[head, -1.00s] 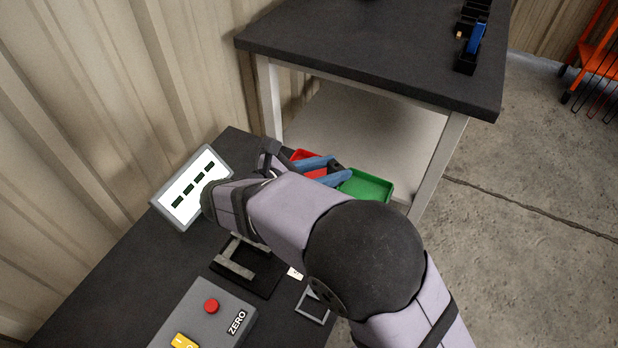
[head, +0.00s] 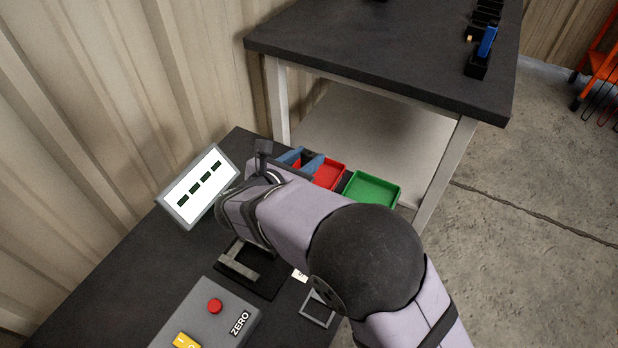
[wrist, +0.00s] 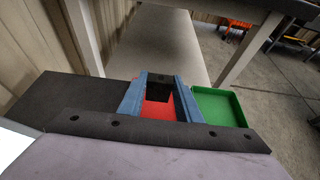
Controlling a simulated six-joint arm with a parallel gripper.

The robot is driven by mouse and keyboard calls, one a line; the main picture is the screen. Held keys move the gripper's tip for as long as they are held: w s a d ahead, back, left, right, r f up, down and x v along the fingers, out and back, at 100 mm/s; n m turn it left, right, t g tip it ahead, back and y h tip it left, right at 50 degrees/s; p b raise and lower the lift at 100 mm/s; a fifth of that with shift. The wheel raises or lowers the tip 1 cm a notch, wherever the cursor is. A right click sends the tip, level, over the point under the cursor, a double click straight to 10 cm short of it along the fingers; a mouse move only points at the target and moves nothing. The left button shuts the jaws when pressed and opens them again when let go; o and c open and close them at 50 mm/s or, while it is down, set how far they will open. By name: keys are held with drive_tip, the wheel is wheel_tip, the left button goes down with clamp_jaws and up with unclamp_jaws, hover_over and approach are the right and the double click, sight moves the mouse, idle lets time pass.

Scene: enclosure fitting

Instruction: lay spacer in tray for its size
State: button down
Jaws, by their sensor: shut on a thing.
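My gripper (wrist: 160,90) is shut on a small dark block, the spacer (wrist: 159,86), held between its two blue fingers in the wrist view. The red tray (wrist: 157,110) shows beyond and between the fingers. In the head view, the fingers (head: 302,158) are over the left side of the red tray (head: 331,174). The spacer's height above the tray is hard to tell. The green tray (head: 371,189) is right of the red one and looks empty; it also shows in the wrist view (wrist: 219,106). My arm hides part of the bench and perhaps other trays.
A display (head: 198,187) with several dashes stands at the left. A black fixture with a grey bracket (head: 238,262), a grey square frame (head: 317,309) and a grey ZERO box (head: 212,325) with a red button sit nearer. A taller table (head: 390,55) stands behind.

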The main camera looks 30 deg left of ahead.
drive_tip(key=shift+f+b, duration=0.55)
drive_tip(key=shift+f, duration=2.8)
drive_tip(key=shift+f, duration=0.1)
drive_tip(key=c, duration=1.3)
unclamp_jaws()
drive_tip(key=shift+f, duration=0.15)
drive_tip(key=shift+r, duration=0.3)
drive_tip(key=p+v, duration=0.1)
drive_tip(key=v, duration=1.1)
drive_tip(key=shift+f, duration=0.15)
